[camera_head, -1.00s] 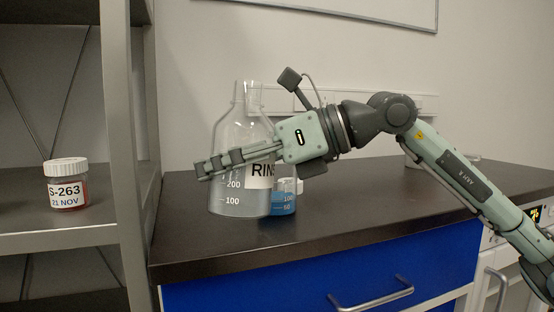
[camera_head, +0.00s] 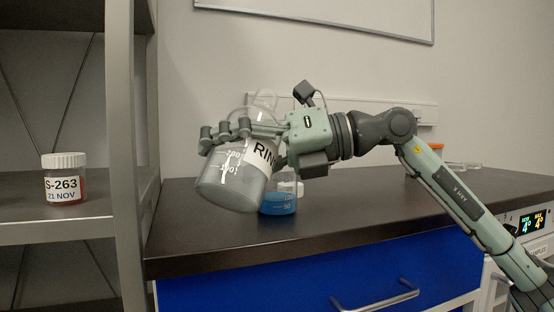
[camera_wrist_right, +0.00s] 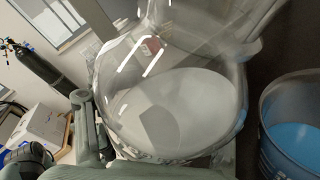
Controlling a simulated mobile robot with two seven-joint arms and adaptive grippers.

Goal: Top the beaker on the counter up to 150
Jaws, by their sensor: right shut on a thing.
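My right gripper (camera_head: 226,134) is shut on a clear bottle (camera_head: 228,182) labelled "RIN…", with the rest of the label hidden. The bottle is tilted, its base to the lower left and its neck to the upper right, and is held above the counter. It holds clear liquid and also fills the middle of the right wrist view (camera_wrist_right: 170,110). The beaker (camera_head: 278,203) stands upright on the counter (camera_head: 350,220), just right of and partly behind the bottle. It holds blue liquid, near its 100 mark; it shows at the right wrist view's edge (camera_wrist_right: 295,135). My left gripper is not in view.
A white-lidded jar (camera_head: 64,180) labelled S-263 sits on a grey shelf (camera_head: 60,230) at left. The shelf post (camera_head: 128,150) stands beside the counter. A display panel (camera_head: 530,222) is at far right. The counter's front middle is clear.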

